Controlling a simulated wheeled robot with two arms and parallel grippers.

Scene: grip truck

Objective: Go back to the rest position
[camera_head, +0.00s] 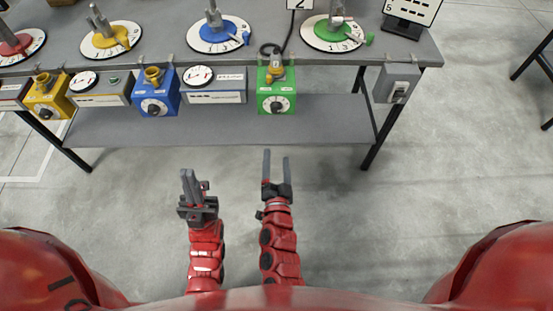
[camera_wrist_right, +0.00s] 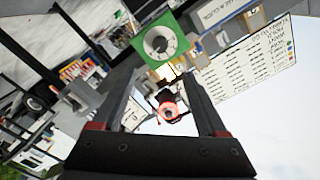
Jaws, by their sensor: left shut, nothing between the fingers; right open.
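My left gripper (camera_head: 190,184) is in the lower middle of the head view, in front of the table, with its fingers together and nothing between them. My right gripper (camera_head: 275,165) is to the right of it, with its two fingers apart and nothing held. In the right wrist view its two open fingers (camera_wrist_right: 166,115) frame the scene. Both grippers are over the floor, apart from the table and from each other.
The grey table (camera_head: 330,75) stands ahead with a lower shelf (camera_head: 220,125). Yellow, blue and green boxes (camera_head: 277,92) with dials hang along its front edge. Several round dials (camera_head: 219,33) stand on top. A grey switch box (camera_head: 396,83) is at the right. The floor (camera_head: 400,210) is clear.

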